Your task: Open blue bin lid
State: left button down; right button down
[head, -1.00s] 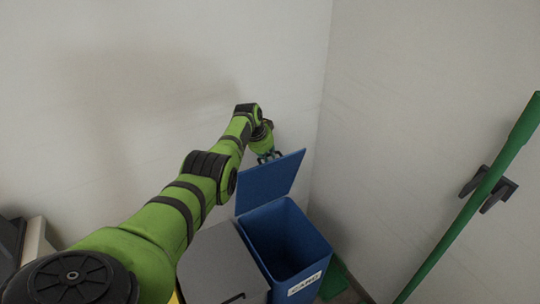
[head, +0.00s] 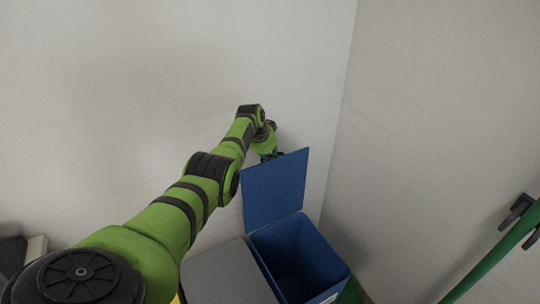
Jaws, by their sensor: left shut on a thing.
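The blue bin (head: 298,262) stands at the lower middle of the head view, near the wall corner, with its dark inside showing. Its blue lid (head: 275,190) stands raised, roughly upright at the bin's back edge. My left gripper (head: 271,157) is at the lid's upper left edge, shut on the lid; its fingertips are partly hidden behind the lid. My right gripper is not in view.
A bin with a grey lid (head: 228,275) stands left of the blue bin. A green pole (head: 497,262) with a dark wall holder (head: 518,212) is at the right. Walls close off the back and right.

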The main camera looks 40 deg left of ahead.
pick_arm(q)
jog(key=c, duration=1.5)
grip_release()
jog(key=shift+r, duration=0.15)
jog(key=shift+o, duration=0.2)
jog(key=shift+r, duration=0.1)
jog(key=v, duration=1.2)
